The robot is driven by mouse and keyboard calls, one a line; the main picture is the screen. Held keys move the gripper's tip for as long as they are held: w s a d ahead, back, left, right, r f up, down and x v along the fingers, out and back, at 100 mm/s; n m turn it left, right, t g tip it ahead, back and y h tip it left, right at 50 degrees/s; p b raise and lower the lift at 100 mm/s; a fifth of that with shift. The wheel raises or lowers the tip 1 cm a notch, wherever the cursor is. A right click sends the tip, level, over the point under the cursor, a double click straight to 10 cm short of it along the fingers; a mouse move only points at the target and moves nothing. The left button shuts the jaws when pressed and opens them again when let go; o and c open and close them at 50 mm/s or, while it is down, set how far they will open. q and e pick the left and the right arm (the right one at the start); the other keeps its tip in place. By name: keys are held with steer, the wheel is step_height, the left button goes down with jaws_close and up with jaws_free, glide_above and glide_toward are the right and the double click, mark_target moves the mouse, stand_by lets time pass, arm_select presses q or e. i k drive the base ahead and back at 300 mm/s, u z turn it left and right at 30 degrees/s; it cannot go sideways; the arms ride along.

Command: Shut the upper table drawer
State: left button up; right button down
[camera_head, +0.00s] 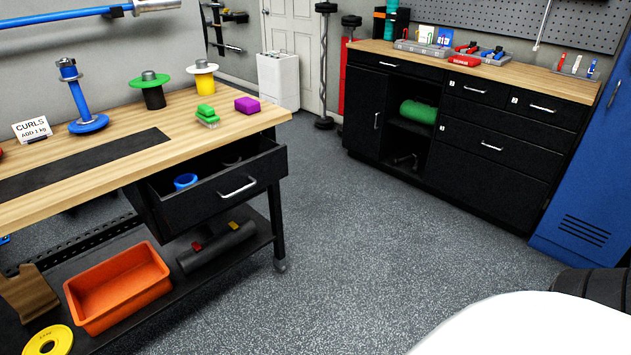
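The upper table drawer (224,202) is black with a silver bar handle (238,187). It hangs pulled out from under the wooden top of the workbench (262,117), at the left of the head view. A blue ring-shaped thing (186,181) lies inside it, and a dark curved item shows near its back. Neither of my grippers is in view, so I cannot see how they stand.
The bench's lower shelf holds an orange bin (118,287), a grey roller (217,246) and a yellow plate (48,340). A black cabinet (488,147) and a blue locker (590,170) stand to the right. The speckled floor (380,240) between is clear.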

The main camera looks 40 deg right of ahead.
mark_target(264, 163)
steer(key=u, duration=0.5)
steer(key=k, duration=0.25)
steer(key=z, duration=1.65)
steer(key=i, duration=0.8)
steer(key=u, duration=0.1)
